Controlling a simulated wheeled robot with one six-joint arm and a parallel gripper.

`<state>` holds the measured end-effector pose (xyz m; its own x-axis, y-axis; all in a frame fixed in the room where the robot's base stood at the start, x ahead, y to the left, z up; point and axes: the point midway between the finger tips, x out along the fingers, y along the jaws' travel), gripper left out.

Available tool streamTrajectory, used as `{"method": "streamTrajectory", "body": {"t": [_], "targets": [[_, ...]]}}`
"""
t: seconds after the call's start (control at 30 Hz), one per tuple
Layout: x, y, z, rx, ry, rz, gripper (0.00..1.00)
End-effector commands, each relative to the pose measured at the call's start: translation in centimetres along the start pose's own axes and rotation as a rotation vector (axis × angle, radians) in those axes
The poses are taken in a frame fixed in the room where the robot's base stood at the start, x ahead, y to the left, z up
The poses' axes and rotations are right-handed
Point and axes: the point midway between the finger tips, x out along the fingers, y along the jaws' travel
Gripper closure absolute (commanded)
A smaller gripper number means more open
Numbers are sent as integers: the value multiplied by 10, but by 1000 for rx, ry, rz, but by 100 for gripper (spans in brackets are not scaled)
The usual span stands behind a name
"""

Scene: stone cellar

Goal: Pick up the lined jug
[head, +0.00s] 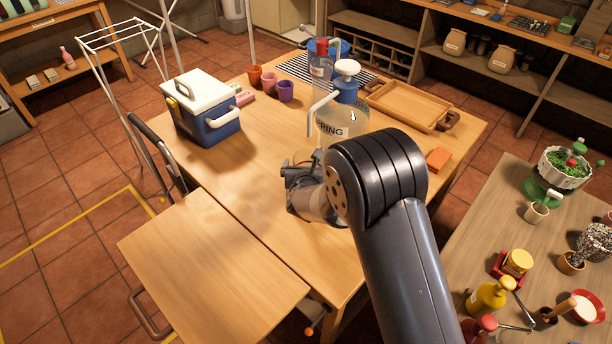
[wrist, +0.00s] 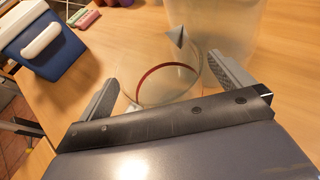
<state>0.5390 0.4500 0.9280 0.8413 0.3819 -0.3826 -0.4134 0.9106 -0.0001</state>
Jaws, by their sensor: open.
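A clear jug with a thin dark red line around it (wrist: 140,88) stands on the wooden table in the wrist view. My gripper (wrist: 160,72) is open, with one finger on each side of this jug. I cannot tell whether either finger touches it. In the head view my gripper (head: 308,172) is low over the table, and my arm and gripper mostly hide the lined jug there. A larger clear container with dark lettering (head: 343,122) stands just behind; its pale wall also shows behind the jug in the wrist view (wrist: 222,22).
A blue and white cooler (head: 207,125) stands left on the table (head: 250,165). Several small cups (head: 270,83), a blue pump bottle (head: 346,87) and a wooden tray (head: 408,106) are at the back. An orange block (head: 438,159) lies right. The front left tabletop is clear.

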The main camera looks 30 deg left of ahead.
Motion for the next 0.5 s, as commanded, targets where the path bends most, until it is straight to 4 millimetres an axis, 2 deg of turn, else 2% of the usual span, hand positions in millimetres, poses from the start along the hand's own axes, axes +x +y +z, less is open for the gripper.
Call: {"method": "streamTrajectory", "body": {"t": [0.27,0.5], "targets": [[2,0,-1,0,0,0,0],[2,0,0,0,0,0,20]]}}
